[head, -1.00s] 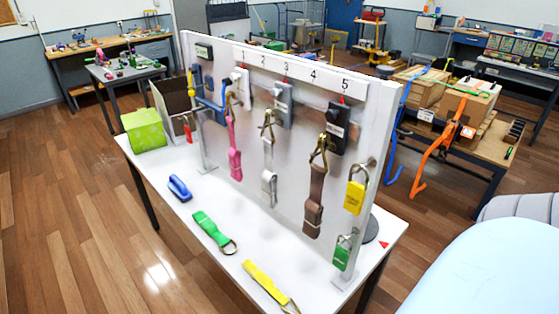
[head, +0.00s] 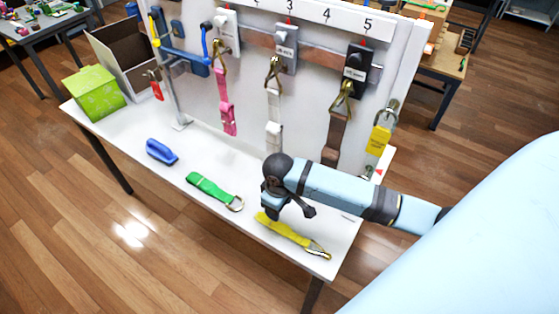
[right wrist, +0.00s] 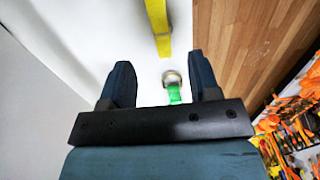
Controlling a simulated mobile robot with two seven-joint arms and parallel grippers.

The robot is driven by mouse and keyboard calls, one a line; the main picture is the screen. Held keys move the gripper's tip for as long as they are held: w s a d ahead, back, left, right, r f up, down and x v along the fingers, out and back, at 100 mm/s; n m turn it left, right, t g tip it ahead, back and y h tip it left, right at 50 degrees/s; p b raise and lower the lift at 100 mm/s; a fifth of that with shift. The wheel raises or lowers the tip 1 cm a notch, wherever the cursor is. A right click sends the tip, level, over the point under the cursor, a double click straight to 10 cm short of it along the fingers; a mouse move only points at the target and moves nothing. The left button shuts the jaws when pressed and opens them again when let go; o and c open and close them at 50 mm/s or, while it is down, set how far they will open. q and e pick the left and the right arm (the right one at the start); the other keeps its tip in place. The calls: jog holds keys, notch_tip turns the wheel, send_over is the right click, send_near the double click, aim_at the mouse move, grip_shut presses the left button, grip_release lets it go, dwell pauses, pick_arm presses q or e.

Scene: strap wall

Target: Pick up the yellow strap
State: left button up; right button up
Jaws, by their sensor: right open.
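The yellow strap (head: 283,230) lies flat near the front edge of the white table, its metal hook at the right end. My right gripper (head: 288,207) is just above the strap's left part in the head view, open and empty. In the right wrist view, the open fingers (right wrist: 160,82) point toward the table. The yellow strap (right wrist: 157,22) runs in from the top and ends ahead of the fingertips, not between them. The ring end of a green strap (right wrist: 172,92) shows between the fingers. My left gripper is out of view.
The green strap (head: 210,188) and a blue strap (head: 161,151) lie left on the table (head: 120,140). The upright panel (head: 305,120) with pink, white and brown hanging straps and a yellow padlock (head: 378,140) stands behind my right arm. A green box (head: 93,91) stands far left.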

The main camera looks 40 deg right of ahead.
send_over(280, 226)
notch_tip(280, 226, down, 6)
jog(key=shift+s+a+f, duration=0.1)
jog(key=shift+f, duration=0.1)
jog(key=shift+f+p, duration=0.75)
jog(key=shift+f, duration=2.45)
grip_shut()
